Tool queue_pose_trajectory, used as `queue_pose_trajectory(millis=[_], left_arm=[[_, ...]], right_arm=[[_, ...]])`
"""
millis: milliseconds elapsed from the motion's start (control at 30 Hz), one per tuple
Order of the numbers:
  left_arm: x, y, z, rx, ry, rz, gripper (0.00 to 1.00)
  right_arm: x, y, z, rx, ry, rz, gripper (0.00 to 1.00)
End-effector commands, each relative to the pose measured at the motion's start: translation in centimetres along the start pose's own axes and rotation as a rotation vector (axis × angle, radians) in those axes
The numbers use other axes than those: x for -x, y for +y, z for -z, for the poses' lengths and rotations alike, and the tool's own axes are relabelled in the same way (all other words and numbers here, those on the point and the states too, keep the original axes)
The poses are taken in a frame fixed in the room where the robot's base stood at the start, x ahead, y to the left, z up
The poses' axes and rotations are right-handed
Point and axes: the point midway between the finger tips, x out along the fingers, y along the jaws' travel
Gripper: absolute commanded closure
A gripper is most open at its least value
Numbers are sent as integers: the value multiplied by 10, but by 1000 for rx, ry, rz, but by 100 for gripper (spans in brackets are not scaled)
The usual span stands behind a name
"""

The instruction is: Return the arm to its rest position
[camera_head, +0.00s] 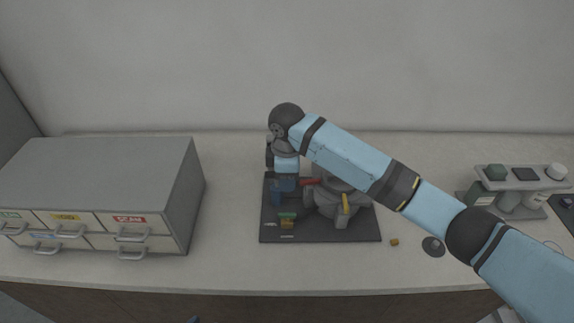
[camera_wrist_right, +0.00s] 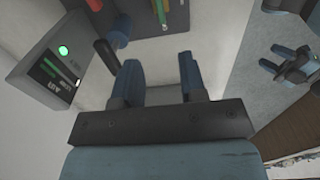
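My right arm reaches in from the right of the head view to the bench's middle. My right gripper (camera_head: 284,186) points down over the left part of a dark mat (camera_head: 350,232). In the right wrist view the right gripper (camera_wrist_right: 159,68) has its two blue fingers apart, with nothing between them. A grey press-like device (camera_head: 325,204), with red and yellow parts, stands on the mat beside the gripper, partly hidden by my arm. A gripper-like blue and dark part (camera_wrist_right: 288,66), seemingly my left gripper, shows at the right of the wrist view; its opening is unclear.
A grey drawer cabinet (camera_head: 160,165) stands at the left. A grey stand with bottles (camera_head: 520,180) is at the right. A small yellow piece (camera_head: 394,242) and a dark round item (camera_head: 433,246) lie right of the mat. A panel with a green light (camera_wrist_right: 50,65) is near the right gripper.

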Motion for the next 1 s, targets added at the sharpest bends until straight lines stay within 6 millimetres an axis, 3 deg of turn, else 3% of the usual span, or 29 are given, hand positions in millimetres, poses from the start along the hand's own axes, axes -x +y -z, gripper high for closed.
queue_pose_trajectory(millis=[267,433,567,767,1000], left_arm=[[0,-1,0,-1,1,1,57],[0,-1,0,-1,1,2,57],[0,-2,0,-1,1,3,57],[0,-1,0,-1,0,2,57],[0,-1,-1,-1,-1,1,57]], right_arm=[[-9,-11,3,-11,24,6,62],[-36,-56,10,-89,134,15,62],[-54,-96,4,-213,237,15,62],[-72,-151,-29,-467,354,2,62],[-87,-219,-105,-832,397,-44,62]])
